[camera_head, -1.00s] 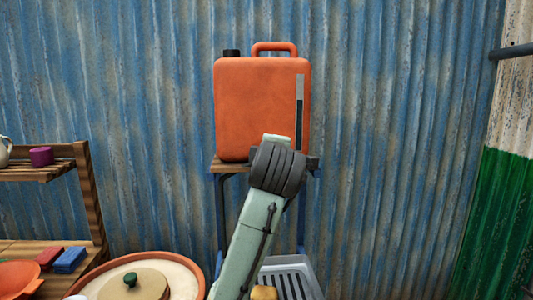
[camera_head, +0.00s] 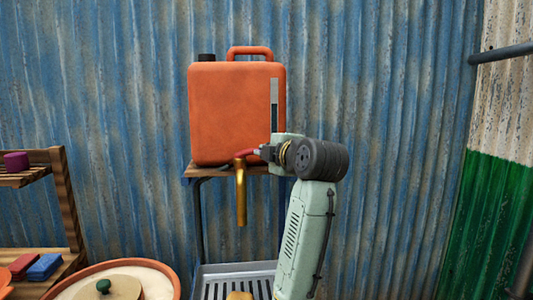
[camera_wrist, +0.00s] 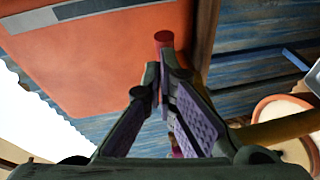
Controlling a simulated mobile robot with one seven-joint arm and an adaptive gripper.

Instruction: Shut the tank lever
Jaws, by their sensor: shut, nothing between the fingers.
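The orange tank (camera_head: 232,110) stands on a wooden shelf, with a dark cap and a level strip on its front. Its brass tap (camera_head: 241,195) hangs down at the front. A red lever (camera_head: 249,152) sticks out from the tap's top to the right. My gripper (camera_head: 263,153) is at the lever's right end, fingers shut and empty. In the wrist view, the lever's round red end (camera_wrist: 164,37) shows just beyond my fingertips (camera_wrist: 163,62); whether they touch is unclear. The brass spout (camera_wrist: 285,128) shows at the right there.
A grey slatted tray (camera_head: 235,270) lies below the tap. A round orange-rimmed tub (camera_head: 168,272) with a lidded top is at lower left. A wooden rack (camera_head: 66,200) with red and blue blocks stands at far left. The space right of my arm is clear.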

